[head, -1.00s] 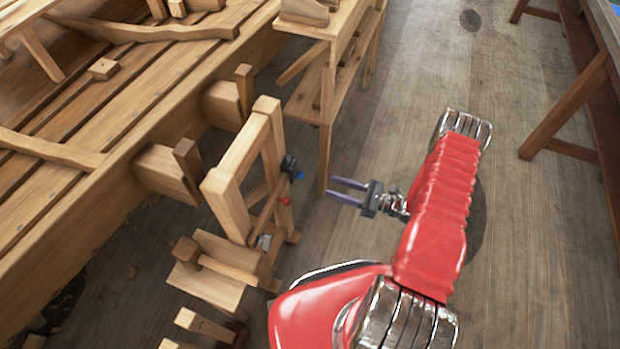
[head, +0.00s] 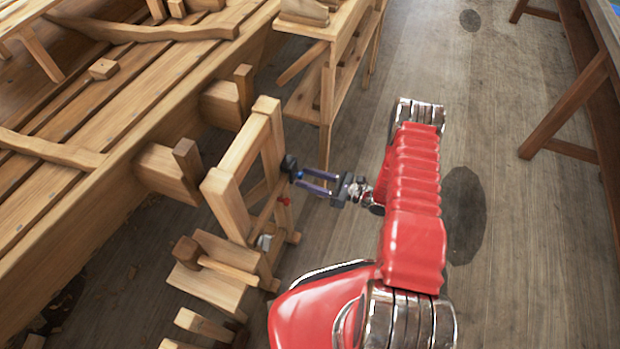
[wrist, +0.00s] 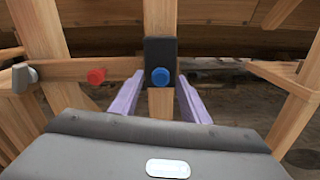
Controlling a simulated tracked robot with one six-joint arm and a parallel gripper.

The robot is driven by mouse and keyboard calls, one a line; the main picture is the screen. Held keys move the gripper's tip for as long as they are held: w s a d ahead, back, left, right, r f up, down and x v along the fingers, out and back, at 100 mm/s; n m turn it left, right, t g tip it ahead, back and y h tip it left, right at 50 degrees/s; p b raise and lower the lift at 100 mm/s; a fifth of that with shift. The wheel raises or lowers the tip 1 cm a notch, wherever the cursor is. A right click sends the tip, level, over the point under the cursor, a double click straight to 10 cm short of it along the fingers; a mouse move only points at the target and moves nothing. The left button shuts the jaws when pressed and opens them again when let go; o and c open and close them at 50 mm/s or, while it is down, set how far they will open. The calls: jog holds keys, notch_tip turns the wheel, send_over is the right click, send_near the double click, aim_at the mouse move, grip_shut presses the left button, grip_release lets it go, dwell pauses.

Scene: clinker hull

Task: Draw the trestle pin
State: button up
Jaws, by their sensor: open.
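The wooden trestle (head: 240,150) stands beside the hull. On its near post is a black plate (head: 289,163) with a round blue pin head (wrist: 161,77). A red pin head (wrist: 96,76) sits to its left on the crossbar, and also shows in the head view (head: 285,201). Which one is the trestle pin is not marked. My gripper (head: 299,179) is open and empty, pointing at the post. In the wrist view its purple fingers (wrist: 161,80) lie either side of the blue head. I cannot tell whether the tips reach it.
A grey fitting (wrist: 22,77) is on the crossbar's left end. A wooden mallet (head: 190,252) lies by wooden blocks low beside the trestle. A bench (head: 328,100) stands behind the gripper's left side. The plank floor (head: 520,250) to the right is clear.

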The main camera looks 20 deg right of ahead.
grip_shut()
dwell(0.5)
